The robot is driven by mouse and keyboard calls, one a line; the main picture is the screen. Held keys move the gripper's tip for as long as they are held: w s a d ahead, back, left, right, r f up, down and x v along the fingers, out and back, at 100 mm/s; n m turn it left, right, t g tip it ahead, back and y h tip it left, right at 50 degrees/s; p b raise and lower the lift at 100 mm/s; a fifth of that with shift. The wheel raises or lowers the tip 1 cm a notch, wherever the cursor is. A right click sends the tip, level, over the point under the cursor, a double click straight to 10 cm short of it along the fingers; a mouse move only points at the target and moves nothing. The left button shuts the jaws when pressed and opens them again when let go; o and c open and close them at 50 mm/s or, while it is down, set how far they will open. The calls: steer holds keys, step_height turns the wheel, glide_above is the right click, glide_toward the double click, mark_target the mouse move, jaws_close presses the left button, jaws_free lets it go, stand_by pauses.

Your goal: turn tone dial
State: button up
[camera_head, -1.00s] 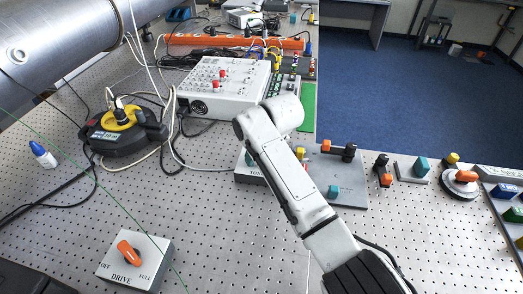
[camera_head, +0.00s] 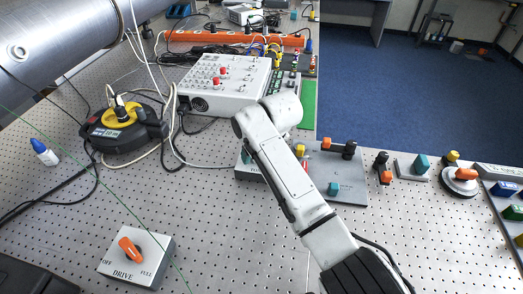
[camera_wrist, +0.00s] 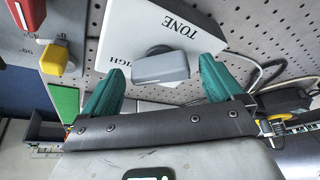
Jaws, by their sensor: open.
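The tone dial (camera_wrist: 160,66) is a grey bar-shaped knob on a white box labelled TONE (camera_wrist: 182,28) in the wrist view. The lettering appears upside down there, and part of the second word is cut off, ending in "HIGH". My gripper (camera_wrist: 159,72) is open, with one teal finger on each side of the knob. I cannot tell whether either finger touches it. In the head view only the edge of the white box (camera_head: 246,172) shows behind my arm. The knob and gripper are hidden there.
A grey plate with an orange knob (camera_head: 327,143) and a teal knob (camera_head: 333,188) is right of my arm. A DRIVE box with an orange dial (camera_head: 130,247) stands front left. A cable reel (camera_head: 125,130) and a white control unit (camera_head: 222,82) stand behind.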

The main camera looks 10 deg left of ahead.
steer(key=b+v, duration=0.1)
steer(key=v, duration=0.9)
steer(key=shift+s+r, duration=0.15)
steer(key=shift+r, duration=0.2)
